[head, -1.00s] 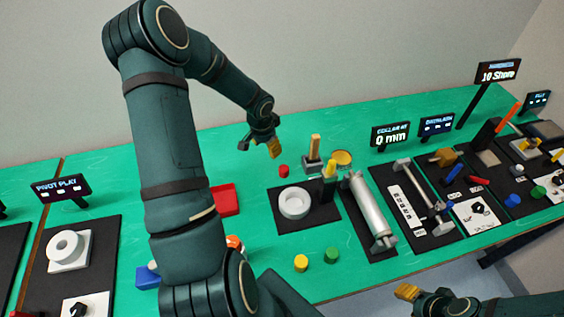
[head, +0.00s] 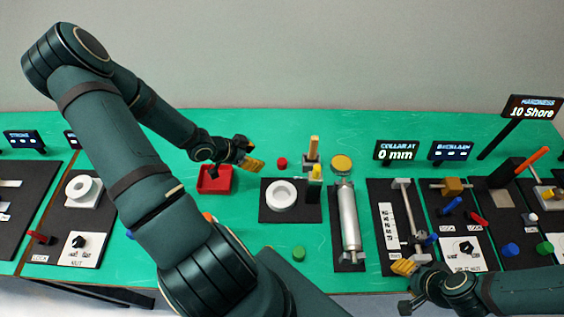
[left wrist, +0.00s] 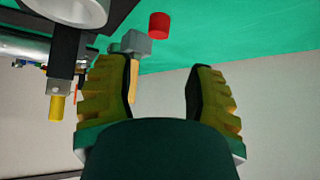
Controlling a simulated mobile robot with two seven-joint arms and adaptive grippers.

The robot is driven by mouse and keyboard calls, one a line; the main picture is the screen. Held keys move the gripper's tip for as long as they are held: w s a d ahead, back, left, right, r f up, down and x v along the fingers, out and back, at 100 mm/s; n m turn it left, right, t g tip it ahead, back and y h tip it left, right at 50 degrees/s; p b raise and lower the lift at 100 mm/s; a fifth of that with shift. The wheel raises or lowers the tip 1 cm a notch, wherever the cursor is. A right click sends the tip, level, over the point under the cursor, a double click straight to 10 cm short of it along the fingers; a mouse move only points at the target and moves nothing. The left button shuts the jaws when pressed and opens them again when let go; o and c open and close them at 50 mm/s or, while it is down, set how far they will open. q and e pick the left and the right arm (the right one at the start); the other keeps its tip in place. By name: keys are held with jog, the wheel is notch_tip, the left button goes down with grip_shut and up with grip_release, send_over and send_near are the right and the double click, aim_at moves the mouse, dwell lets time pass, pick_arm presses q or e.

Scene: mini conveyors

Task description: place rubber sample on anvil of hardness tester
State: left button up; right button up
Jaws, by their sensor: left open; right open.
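The sign reading "HARDNESS 10 Shore" (head: 535,108) stands at the right in the head view. Below it is a dark device with an orange lever (head: 532,158) and a small grey plate (head: 502,180); I cannot tell which part is the anvil. Which piece is the rubber sample is unclear. A small red cylinder (head: 282,162) and a green cylinder (head: 298,254) stand on the table. My left gripper (head: 248,157) is open and empty, left of the red cylinder. The left wrist view shows the red cylinder (left wrist: 158,25) beyond the open fingers (left wrist: 160,68). My right gripper (head: 404,272) is open and empty at the front edge.
A red tray (head: 228,190) lies just below my left gripper. A white ring (head: 272,198) on a black board and a silver roller (head: 349,218) stand mid-table. A yellow disc (head: 342,163) sits behind the roller. My left arm hides part of the table.

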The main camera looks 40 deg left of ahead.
aim_at(281, 162)
pick_arm(q)
jog(key=b+x, duration=0.3)
jog(key=x, duration=0.5)
jog(key=shift+f, duration=0.1)
pick_arm(e)
notch_tip(281, 162, down, 4)
jog(key=shift+a+r, duration=0.15)
jog(key=shift+r, duration=0.1)
pick_arm(q)
jog(key=shift+b+x, duration=0.55)
jog(key=shift+x, duration=2.25)
pick_arm(e)
jog(key=shift+f, duration=0.6)
pick_arm(q)
jog(key=shift+d, duration=0.1)
jog(key=c, duration=0.9)
jog(key=shift+r, duration=0.25)
grip_shut()
